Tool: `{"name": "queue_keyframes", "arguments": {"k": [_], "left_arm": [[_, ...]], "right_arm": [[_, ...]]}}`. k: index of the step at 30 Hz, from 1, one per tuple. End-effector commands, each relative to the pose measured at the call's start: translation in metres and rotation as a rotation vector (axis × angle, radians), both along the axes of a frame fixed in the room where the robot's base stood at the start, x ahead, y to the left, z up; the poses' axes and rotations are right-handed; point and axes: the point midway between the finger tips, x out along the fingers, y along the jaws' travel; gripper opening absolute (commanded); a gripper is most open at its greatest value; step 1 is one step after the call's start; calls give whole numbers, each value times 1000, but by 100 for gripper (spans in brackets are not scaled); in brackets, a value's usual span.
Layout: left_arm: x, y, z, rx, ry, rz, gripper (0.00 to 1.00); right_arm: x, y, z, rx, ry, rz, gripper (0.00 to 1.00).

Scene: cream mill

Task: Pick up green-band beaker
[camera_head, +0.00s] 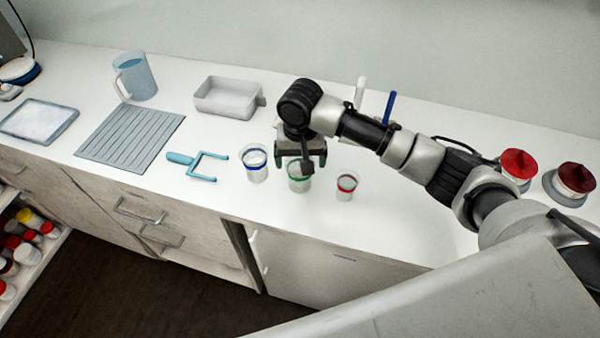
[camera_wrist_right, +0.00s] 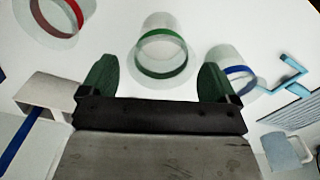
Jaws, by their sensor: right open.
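The green-band beaker (camera_head: 299,182) stands on the white counter, between two other beakers. My right gripper (camera_head: 301,163) is above it and hides part of its top in the head view. In the right wrist view the green-band beaker (camera_wrist_right: 161,53) lies ahead, roughly centred between the two fingers of the right gripper (camera_wrist_right: 158,77). The fingers are spread and nothing is between their tips. Whether they overlap the beaker in height is hard to tell. My left gripper is not in view.
A blue-band beaker (camera_head: 255,163) and a red-band beaker (camera_head: 346,186) stand close on either side. A blue fork-shaped tool (camera_head: 200,165), a grey ribbed mat (camera_head: 130,138), a grey tray (camera_head: 226,100) and a jug (camera_head: 136,77) lie left. Red-topped devices (camera_head: 518,165) stand right.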

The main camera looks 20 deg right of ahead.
Motion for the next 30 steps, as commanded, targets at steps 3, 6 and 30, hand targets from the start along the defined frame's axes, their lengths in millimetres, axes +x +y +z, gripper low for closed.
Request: {"name": "queue_keyframes", "arguments": {"k": [3, 6, 30], "left_arm": [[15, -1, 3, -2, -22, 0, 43], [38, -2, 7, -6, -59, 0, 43], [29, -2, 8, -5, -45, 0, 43]], "right_arm": [[0, 0, -14, -1, 2, 0, 90], [-1, 0, -31, -1, 2, 0, 90], [0, 0, -52, 0, -2, 1, 57]]}}
